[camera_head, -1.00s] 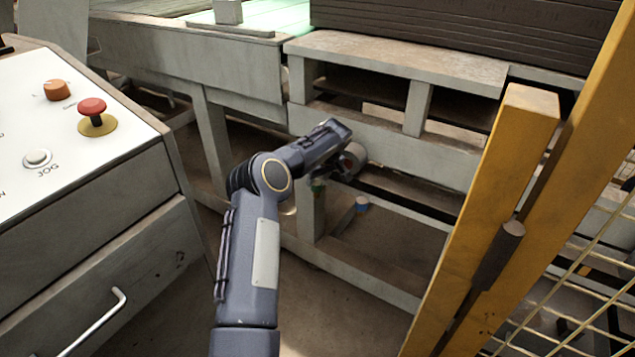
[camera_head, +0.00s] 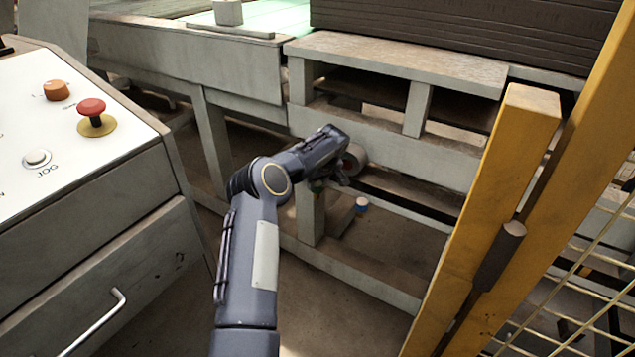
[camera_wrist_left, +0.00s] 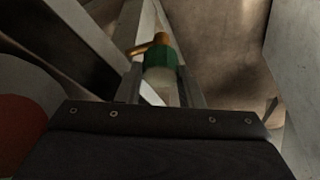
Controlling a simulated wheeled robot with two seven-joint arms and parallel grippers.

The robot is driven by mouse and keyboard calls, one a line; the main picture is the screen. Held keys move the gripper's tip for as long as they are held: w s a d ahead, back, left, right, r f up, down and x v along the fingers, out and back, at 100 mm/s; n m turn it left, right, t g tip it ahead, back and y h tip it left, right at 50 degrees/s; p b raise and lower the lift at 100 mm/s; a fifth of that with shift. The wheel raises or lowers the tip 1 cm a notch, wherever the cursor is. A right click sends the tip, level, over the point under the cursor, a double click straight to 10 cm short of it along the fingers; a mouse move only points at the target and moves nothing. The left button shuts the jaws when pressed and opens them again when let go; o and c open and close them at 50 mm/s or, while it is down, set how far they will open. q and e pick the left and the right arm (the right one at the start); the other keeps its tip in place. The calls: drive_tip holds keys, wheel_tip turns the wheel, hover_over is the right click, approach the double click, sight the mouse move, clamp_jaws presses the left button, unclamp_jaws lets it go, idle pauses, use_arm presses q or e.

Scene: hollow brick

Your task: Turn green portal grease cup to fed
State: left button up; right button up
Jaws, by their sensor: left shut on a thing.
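The green grease cup (camera_wrist_left: 161,77) shows in the left wrist view between the fingers of my left gripper (camera_wrist_left: 165,92). It has a green band, a pale lower part and a brassy top with a short side arm pointing left. My left gripper is shut on the cup. In the head view my left gripper (camera_head: 328,182) is by the leg of the grey frame, and only a small bit of green (camera_head: 317,188) shows below the wrist. The cup's marking cannot be read. My right gripper is in neither view.
A round roller end (camera_head: 354,157) is close beside my left wrist. A yellow post (camera_head: 500,220) and mesh stand at right, a control desk (camera_head: 90,200) with a red button (camera_head: 91,107) at left.

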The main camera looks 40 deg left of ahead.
use_arm(q)
drive_tip(key=shift+s+a+m+t, duration=0.1)
drive_tip(key=shift+m+t, duration=0.4)
drive_tip(key=shift+m, duration=0.7)
drive_tip(key=shift+r+m+h, duration=0.1)
drive_tip(key=shift+m+h, duration=0.3)
drive_tip(key=shift+m, duration=0.5)
drive_tip(key=m+t+h+p, duration=0.1)
drive_tip(key=m, duration=0.2)
drive_tip(key=shift+s+a+m, duration=0.1)
drive_tip(key=shift+m, duration=0.2)
drive_tip(key=m+h+p, duration=0.1)
drive_tip(key=m, duration=0.2)
drive_tip(key=shift+a+m+t+p, duration=0.1)
drive_tip(key=shift+m+t+p, duration=0.2)
drive_tip(key=shift+t+p, duration=0.1)
drive_tip(key=m+h, duration=0.2)
drive_tip(key=m, duration=0.2)
drive_tip(key=shift+a+m+p, duration=0.1)
drive_tip(key=shift+m+p, duration=0.2)
drive_tip(key=m+h, duration=0.1)
drive_tip(key=m, duration=0.1)
drive_tip(key=m+h, duration=0.1)
drive_tip(key=m, duration=0.2)
drive_tip(key=shift+a+g+p, duration=0.1)
drive_tip(key=shift+g+p, duration=0.2)
drive_tip(key=shift+g, duration=0.1)
drive_tip(key=shift+m, duration=0.4)
drive_tip(key=o, duration=0.7)
